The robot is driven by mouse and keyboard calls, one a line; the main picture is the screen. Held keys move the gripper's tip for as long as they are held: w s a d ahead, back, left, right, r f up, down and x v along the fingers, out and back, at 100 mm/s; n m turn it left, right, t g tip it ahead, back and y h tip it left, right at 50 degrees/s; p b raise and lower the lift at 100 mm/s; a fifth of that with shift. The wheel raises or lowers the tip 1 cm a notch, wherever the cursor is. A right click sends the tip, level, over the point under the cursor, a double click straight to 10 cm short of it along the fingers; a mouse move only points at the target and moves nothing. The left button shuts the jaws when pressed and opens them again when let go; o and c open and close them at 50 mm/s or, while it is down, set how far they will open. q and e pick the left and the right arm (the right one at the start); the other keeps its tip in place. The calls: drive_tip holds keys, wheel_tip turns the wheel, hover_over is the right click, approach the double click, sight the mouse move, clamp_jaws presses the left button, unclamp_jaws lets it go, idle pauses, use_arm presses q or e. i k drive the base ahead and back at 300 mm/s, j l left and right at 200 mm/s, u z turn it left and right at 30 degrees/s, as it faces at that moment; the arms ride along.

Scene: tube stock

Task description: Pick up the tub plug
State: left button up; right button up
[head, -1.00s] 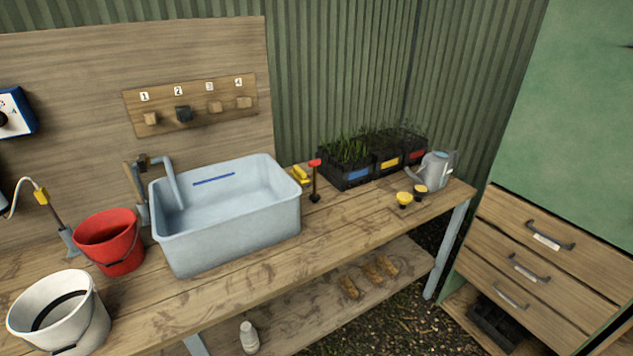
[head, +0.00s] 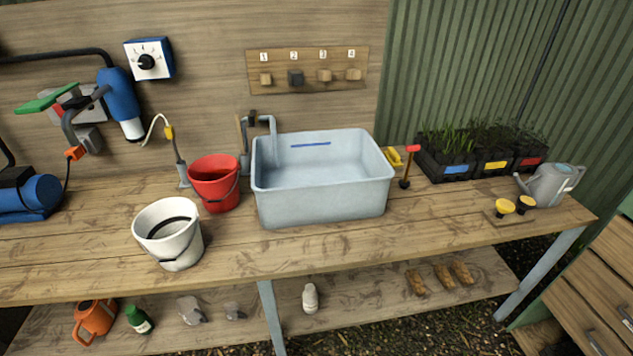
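The grey-blue tub (head: 322,205) stands on the middle of the workbench, with a blue line on its inner back wall. A grey tap (head: 268,135) rises at its back left corner. I cannot make out a tub plug for certain; most of the tub's floor is hidden behind its front wall. Two small yellow-topped dark pieces, one at the left (head: 504,206) and one at the right (head: 525,204), sit on a small board at the bench's right; I cannot tell what they are. Neither of my grippers is in view.
A red bucket (head: 213,190) and a white bucket (head: 165,240) stand left of the tub. A red-handled tool (head: 409,165), planted trays (head: 448,171) and a watering can (head: 551,187) stand right. The bench front (head: 400,230) is clear. Numbered pegs (head: 307,72) hang behind.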

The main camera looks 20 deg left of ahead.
sight(404, 183)
drive_tip(key=i+l+u, duration=0.1)
drive_tip(key=i+l, duration=0.4)
drive_tip(key=l, duration=0.15)
drive_tip(key=i+l+u, duration=0.15)
drive_tip(key=i+l, duration=0.3)
drive_tip(key=l, duration=0.2)
drive_tip(key=i+l+u, duration=0.15)
drive_tip(key=l, duration=0.2)
drive_tip(key=i+l, duration=0.25)
drive_tip(key=l, duration=0.15)
drive_tip(key=i+l+u, duration=0.15)
drive_tip(key=l, duration=0.2)
